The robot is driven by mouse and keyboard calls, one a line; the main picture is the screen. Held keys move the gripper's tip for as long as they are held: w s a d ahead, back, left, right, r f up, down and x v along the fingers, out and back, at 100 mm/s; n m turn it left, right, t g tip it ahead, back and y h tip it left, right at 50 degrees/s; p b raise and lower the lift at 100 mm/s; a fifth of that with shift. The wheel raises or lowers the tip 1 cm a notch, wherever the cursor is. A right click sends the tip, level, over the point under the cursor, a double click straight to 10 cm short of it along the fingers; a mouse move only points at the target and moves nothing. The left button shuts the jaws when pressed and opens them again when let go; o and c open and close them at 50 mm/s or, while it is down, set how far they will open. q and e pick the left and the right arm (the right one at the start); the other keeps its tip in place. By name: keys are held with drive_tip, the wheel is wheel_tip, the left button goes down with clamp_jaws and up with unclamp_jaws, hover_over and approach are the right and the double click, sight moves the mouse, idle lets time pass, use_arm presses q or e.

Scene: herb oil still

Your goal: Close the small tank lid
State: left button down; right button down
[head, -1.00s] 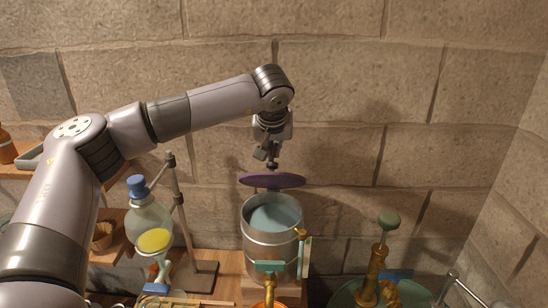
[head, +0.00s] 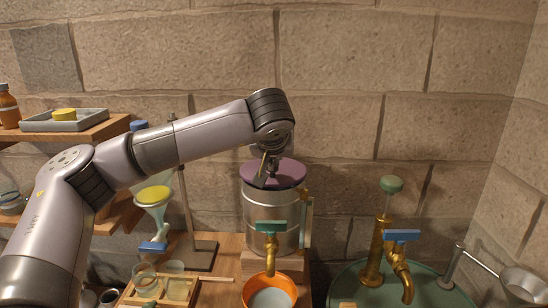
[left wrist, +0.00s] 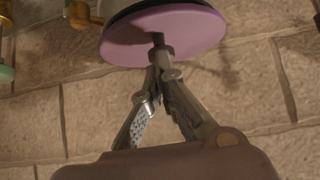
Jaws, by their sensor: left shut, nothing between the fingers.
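The small metal tank (head: 270,218) stands on a wooden block in the middle of the head view. Its purple lid (head: 287,173) lies flat over the tank's mouth, and the lid also shows in the left wrist view (left wrist: 190,35). My left gripper (head: 266,172) is over the lid, its fingers shut with nothing between them. In the left wrist view the fingertips (left wrist: 159,50) are at the lid's face and appear to touch it. The inside of the tank is hidden by the lid. My right gripper is not in view.
A teal-handled tap (head: 270,232) sits at the tank's front above an orange bowl (head: 284,286). A brass tap with a blue handle (head: 402,236) stands on a green drum (head: 345,287) at right. A glass funnel (head: 153,205) and stand are at left.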

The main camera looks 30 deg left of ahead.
use_arm(q)
drive_tip(key=shift+s+f, duration=0.2)
drive_tip(key=shift+f, duration=0.2)
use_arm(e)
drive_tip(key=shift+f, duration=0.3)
use_arm(q)
drive_tip(key=shift+d, duration=0.1)
drive_tip(key=shift+r, duration=0.15)
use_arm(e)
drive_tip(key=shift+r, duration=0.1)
